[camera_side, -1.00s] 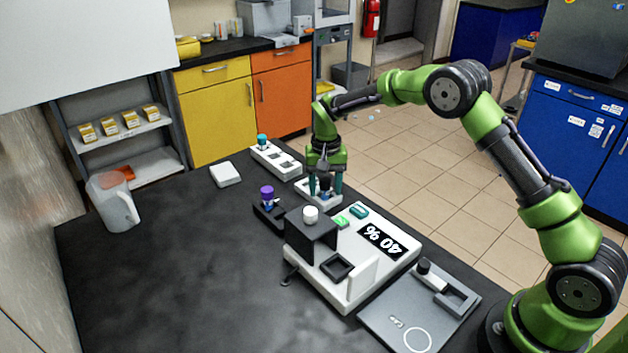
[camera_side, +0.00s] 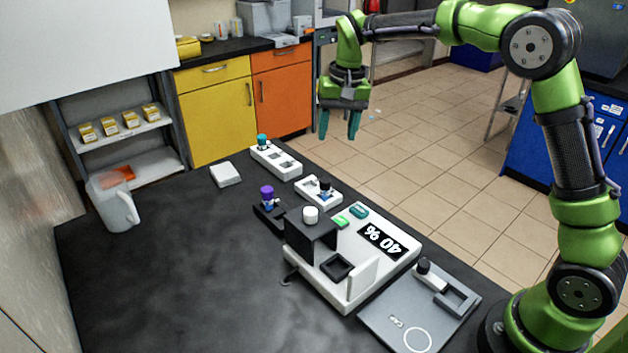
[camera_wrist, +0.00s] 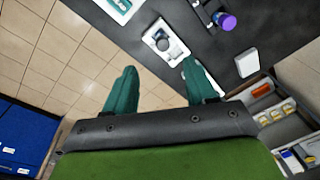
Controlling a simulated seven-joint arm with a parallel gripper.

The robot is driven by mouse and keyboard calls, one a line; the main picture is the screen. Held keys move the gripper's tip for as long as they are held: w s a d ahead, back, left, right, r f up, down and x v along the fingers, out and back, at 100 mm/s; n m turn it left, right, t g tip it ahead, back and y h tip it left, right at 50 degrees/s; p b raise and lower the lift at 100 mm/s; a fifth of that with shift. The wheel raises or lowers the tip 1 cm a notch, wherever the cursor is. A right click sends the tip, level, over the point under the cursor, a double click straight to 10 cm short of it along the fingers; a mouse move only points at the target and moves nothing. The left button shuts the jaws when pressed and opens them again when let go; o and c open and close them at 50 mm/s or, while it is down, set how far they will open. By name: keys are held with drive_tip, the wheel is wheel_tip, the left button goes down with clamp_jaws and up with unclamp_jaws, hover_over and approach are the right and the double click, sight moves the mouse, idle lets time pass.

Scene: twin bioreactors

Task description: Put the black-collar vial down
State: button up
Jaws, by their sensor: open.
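The black-collar vial (camera_side: 325,187) stands upright in the right-hand slot of a small white two-slot holder (camera_side: 311,193) near the table's far right edge. It also shows in the wrist view (camera_wrist: 163,43), seen from above in its holder, beyond the fingertips. My gripper (camera_side: 339,135) is raised well above the holder and apart from it. Its two teal fingers (camera_wrist: 158,82) are spread with nothing between them.
A white rack (camera_side: 276,161) with a teal-capped vial is behind the holder. A purple-capped vial (camera_side: 267,195) stands in a black holder to the left. Open table lies at left.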

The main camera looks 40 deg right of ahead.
drive_tip(key=s+a+r+n+t, duration=0.1)
drive_tip(key=s+r+t, duration=0.1)
drive_tip(key=s+r, duration=0.35)
drive_tip(key=s+a+r+n+t, duration=0.1)
drive_tip(key=s+r, duration=0.1)
drive_tip(key=s, duration=0.6)
drive_tip(key=s+a+f+t+y, duration=0.1)
drive_tip(key=s+f+t, duration=0.2)
drive_tip(key=s, duration=0.9)
drive_tip(key=shift+s+f+n, duration=0.15)
drive_tip(key=shift+f+n, duration=0.15)
